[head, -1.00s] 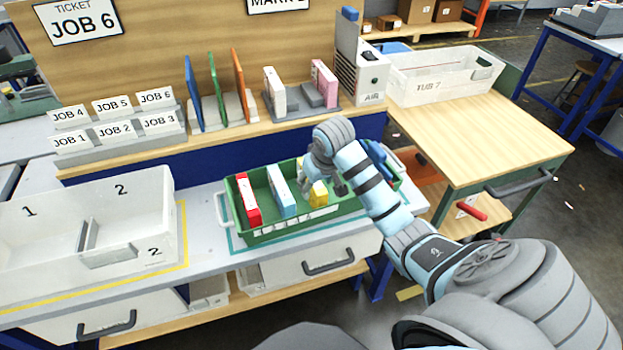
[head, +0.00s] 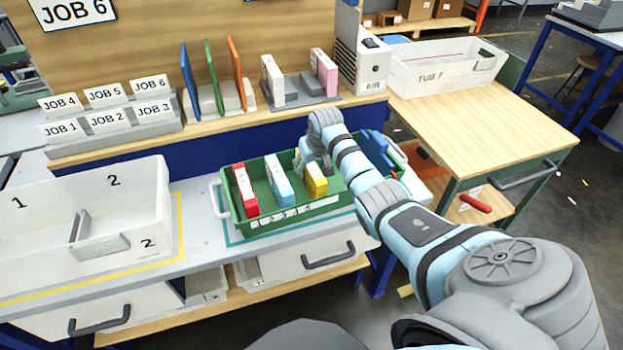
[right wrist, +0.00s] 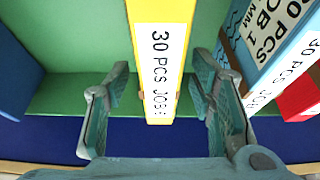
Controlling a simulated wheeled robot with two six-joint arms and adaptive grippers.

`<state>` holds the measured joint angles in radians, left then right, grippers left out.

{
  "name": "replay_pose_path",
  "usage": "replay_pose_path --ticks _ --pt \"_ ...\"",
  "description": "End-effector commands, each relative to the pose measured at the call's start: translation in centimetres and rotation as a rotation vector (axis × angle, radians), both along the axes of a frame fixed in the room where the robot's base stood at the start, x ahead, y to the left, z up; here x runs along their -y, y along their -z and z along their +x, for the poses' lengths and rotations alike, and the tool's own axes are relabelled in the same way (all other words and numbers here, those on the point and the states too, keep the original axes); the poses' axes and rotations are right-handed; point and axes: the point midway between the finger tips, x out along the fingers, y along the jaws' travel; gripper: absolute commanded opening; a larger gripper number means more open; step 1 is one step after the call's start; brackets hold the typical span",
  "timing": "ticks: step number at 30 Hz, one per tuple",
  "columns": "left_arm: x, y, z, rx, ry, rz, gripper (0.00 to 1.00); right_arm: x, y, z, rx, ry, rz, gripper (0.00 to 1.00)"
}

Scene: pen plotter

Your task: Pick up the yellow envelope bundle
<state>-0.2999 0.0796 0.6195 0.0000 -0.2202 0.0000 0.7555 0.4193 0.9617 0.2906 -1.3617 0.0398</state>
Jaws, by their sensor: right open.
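The yellow envelope bundle (head: 316,180) stands upright in the green tray (head: 300,222), right of a light blue bundle (head: 279,181) and a red bundle (head: 245,190). In the right wrist view the yellow bundle (right wrist: 160,60) carries a label reading 30 PCS JOB. My right gripper (head: 318,165) is at the yellow bundle, its arm hiding part of the tray. In the right wrist view my right gripper (right wrist: 158,115) is open, one finger on each side of the bundle's near end, with gaps on both sides. My left gripper is not in view.
The light blue bundle (right wrist: 275,50) is close to one finger in the right wrist view. A dark blue item (head: 376,150) lies at the tray's right end. A white two-compartment bin (head: 150,200) is left, and a wooden-top cart (head: 490,120) is right.

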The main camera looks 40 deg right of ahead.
Motion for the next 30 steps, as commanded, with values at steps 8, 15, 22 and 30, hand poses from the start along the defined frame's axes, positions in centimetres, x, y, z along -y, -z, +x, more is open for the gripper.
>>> replay_pose_path --ticks 8,15,22,30 --pt "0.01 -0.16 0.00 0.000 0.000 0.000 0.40 0.01 -0.15 0.00 0.000 0.000 0.000 0.50" --pt "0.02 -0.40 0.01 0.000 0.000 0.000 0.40 0.03 0.13 -0.03 0.000 0.000 0.000 0.50" --pt "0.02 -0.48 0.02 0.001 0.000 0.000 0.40 0.03 0.33 -0.03 0.000 0.000 -0.001 0.50" --pt "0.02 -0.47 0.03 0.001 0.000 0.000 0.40 0.02 0.33 -0.03 0.000 0.000 0.000 0.29"
